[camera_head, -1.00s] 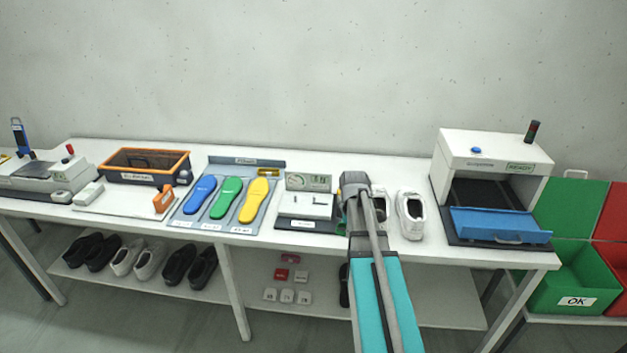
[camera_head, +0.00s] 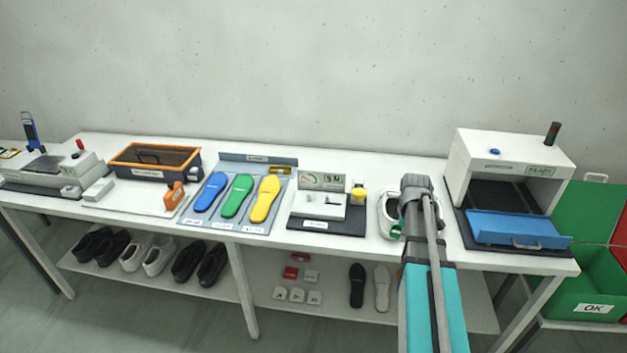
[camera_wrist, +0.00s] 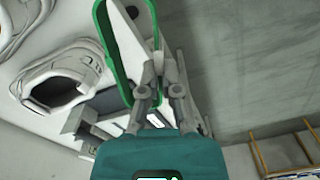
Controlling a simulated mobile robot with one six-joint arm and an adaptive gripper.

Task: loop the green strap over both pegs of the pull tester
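The green strap (camera_wrist: 100,28) is a closed loop in the wrist view. My gripper (camera_wrist: 157,60) is shut on one side of it, and the loop hangs out to the left of the fingers. In the head view only a bit of the green strap (camera_head: 395,234) shows beside my gripper (camera_head: 414,205), over the white shoes. The pull tester (camera_head: 325,226) stands left of my gripper, with a gauge panel, a pale block and a yellow part at its right end. Its pegs are too small to make out clearly. The strap is apart from the tester.
A white shoe (camera_head: 386,207) is partly hidden by my arm. A white scanner-like machine (camera_head: 500,150) with a blue flap (camera_head: 515,229) stands to the right. Coloured insoles (camera_head: 238,195) lie on a board left of the tester. Bare bench shows behind the shoes.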

